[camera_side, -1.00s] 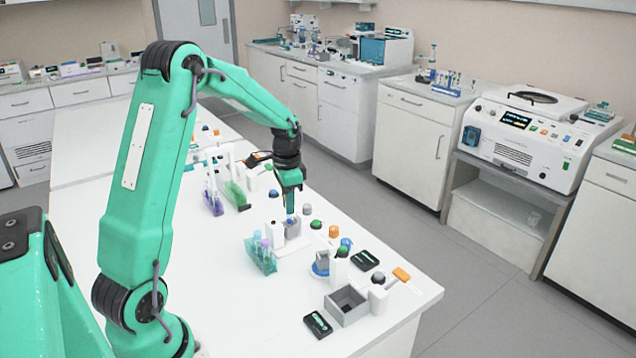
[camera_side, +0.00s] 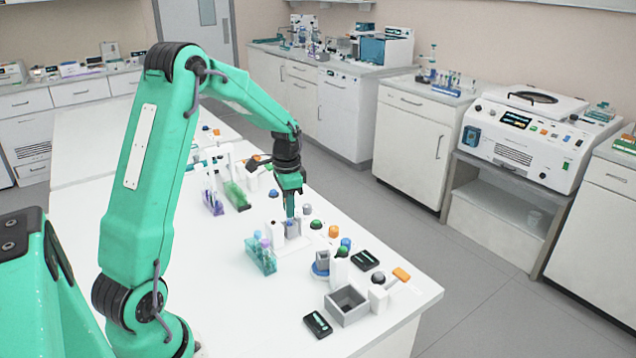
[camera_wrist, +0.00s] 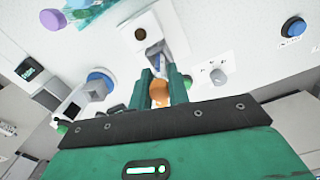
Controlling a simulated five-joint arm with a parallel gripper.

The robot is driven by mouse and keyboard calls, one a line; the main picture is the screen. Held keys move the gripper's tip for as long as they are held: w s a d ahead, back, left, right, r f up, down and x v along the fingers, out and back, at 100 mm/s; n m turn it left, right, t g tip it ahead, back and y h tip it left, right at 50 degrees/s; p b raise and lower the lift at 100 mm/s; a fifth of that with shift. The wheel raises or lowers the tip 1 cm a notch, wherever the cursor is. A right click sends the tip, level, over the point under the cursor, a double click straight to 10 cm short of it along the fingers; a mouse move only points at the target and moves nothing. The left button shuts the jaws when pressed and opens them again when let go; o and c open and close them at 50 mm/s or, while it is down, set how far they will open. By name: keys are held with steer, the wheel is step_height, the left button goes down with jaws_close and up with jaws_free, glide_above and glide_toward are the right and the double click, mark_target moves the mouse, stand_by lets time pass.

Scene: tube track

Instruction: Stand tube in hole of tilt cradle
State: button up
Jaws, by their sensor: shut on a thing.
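My gripper (camera_side: 291,205) points straight down and its fingers are closed. In the wrist view my gripper (camera_wrist: 161,90) pinches a tube whose orange part (camera_wrist: 160,92) shows between the fingers. The tube's lower part is mostly hidden in the side view. Just beneath the fingers is a small grey block (camera_side: 292,229), which looks like the tilt cradle, beside a white upright block. In the wrist view the cradle (camera_wrist: 155,50) lies just beyond the fingertips, in line with the tube. I cannot tell whether the tube's lower end is inside the hole.
A teal rack with tubes (camera_side: 261,256) stands close at the left. Several coloured knobs (camera_side: 333,231) and a grey block on a blue base (camera_side: 320,264) stand at the right. An open grey box (camera_side: 347,307) is near the front. The white table is clear at the left front.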

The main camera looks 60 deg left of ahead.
steer(key=shift+f, duration=0.45)
steer(key=o, duration=0.8)
steer(key=shift+r, duration=3.9)
